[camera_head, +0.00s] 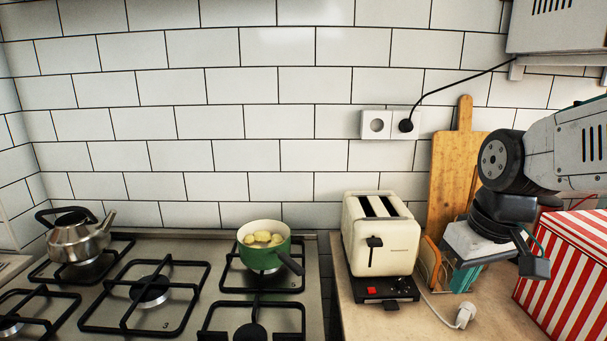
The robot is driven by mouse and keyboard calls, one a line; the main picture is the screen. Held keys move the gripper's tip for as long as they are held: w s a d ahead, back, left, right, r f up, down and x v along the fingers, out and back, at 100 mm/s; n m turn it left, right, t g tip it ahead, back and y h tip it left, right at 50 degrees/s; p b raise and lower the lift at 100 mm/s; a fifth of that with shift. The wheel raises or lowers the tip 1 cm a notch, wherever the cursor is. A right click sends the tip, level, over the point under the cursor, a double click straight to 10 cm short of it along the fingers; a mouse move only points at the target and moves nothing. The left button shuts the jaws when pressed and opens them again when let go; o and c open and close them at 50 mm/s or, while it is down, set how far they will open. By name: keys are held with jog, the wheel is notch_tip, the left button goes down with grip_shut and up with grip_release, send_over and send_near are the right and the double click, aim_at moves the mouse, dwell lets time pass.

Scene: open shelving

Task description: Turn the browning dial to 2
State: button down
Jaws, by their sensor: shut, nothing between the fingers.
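A cream two-slot toaster (382,238) stands on the counter, right of the stove. Its dark lever is on the front face. The black base (408,291) has a red button (371,291) and small controls beside it. The browning dial and its numbers are too small to make out.
A wooden board (453,165) leans on the wall behind. A red-and-white striped box (570,270) stands at right. An unplugged white plug (465,315) lies on the counter. A green pot (263,248) and a kettle (77,238) are on the stove.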

aim_at(401, 289)
jog(key=w+f+n, duration=0.2)
jog(key=w+f, duration=0.2)
jog(key=w, duration=0.4)
jog(key=w+f+n, duration=0.1)
jog(key=w+f, duration=0.3)
jog(key=w, duration=0.4)
jog(key=shift+t+y, duration=0.3)
jog(key=shift+s+x, duration=0.15)
jog(key=shift+x, duration=1.1)
jog(key=shift+s+x, duration=0.2)
jog(key=shift+x, duration=1)
jog(key=shift+s+x, duration=0.15)
jog(key=shift+x, duration=1.1)
jog(key=shift+w, duration=0.6)
jog(key=shift+w+d+f, duration=0.1)
jog(key=shift+w+d, duration=0.25)
jog(key=shift+d, duration=0.3)
jog(key=shift+s+d, duration=0.3)
jog(key=v, duration=0.4)
jog(key=w+v, duration=0.1)
jog(key=shift+a+r, duration=0.3)
jog(key=shift+r, duration=0.25)
